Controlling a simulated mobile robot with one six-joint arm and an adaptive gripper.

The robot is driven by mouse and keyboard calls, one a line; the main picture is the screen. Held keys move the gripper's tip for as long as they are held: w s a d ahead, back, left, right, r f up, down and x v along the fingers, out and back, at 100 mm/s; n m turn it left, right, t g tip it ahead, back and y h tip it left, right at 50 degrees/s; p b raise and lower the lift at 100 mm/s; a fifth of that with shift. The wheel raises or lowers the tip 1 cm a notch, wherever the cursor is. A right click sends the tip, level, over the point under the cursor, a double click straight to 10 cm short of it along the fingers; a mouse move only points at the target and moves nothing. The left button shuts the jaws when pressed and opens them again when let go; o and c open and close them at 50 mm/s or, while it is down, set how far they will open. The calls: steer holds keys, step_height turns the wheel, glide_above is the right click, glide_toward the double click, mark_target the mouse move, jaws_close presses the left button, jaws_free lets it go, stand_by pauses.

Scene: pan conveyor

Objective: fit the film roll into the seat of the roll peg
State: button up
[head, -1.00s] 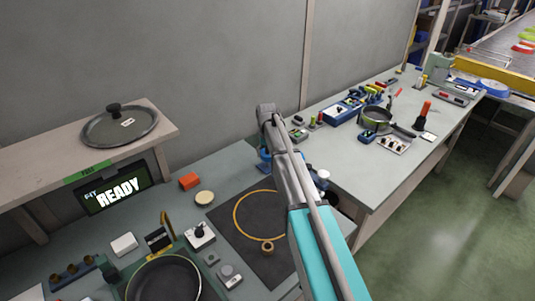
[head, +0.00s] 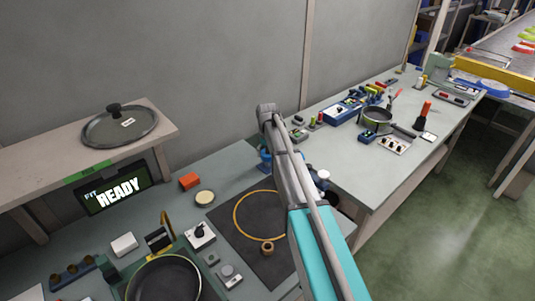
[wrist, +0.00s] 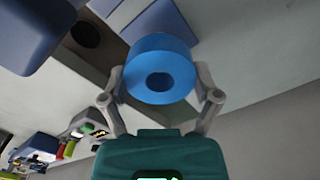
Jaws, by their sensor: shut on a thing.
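The film roll (wrist: 152,52) is a short, thick blue ring with a dark round hole in the wrist view. My gripper (wrist: 162,88) is shut on it, with one grey finger on each side. In the head view my arm hides most of the area around the gripper. A small blue patch (head: 265,159) shows just left of the arm, and I cannot tell whether it is the roll. I cannot make out the roll peg or its seat for certain in either view.
A dark mat with a yellow circle (head: 222,217) and a small tan ring-shaped piece (head: 267,247) lie left of my arm. A pan (head: 163,282) is at front left, and a lid (head: 120,127) rests on the shelf. A pot (head: 376,120) and tools crowd the right bench.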

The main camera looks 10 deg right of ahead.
steer(key=shift+f+b, duration=2.35)
stand_by(0.6)
steer(key=o, duration=0.8)
steer(key=shift+r, duration=0.2)
